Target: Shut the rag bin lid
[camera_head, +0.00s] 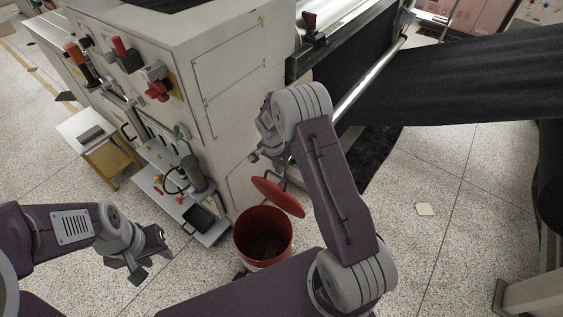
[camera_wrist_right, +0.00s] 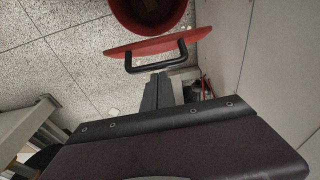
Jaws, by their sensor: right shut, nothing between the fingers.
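The rag bin (camera_head: 238,240) is a round red bin on the speckled floor, its mouth showing in the head view; its red rim also shows in the right wrist view (camera_wrist_right: 128,22). Its red lid (camera_head: 283,199) stands open, tilted up on the side toward the machine. A black bar handle on the lid (camera_wrist_right: 184,53) shows in the right wrist view. My right gripper (camera_wrist_right: 158,76) is shut and empty, its tips close to the handle; contact cannot be told. In the head view it is partly hidden by its arm. My left gripper (camera_head: 148,263) is open and empty, left of the bin.
A large cream machine (camera_head: 222,85) rises behind the bin. A low shelf (camera_head: 212,233) with a bottle and a black tray is left of the bin. A small table (camera_head: 108,160) stands further left. A dark web (camera_head: 460,85) runs at right. Open floor lies at right.

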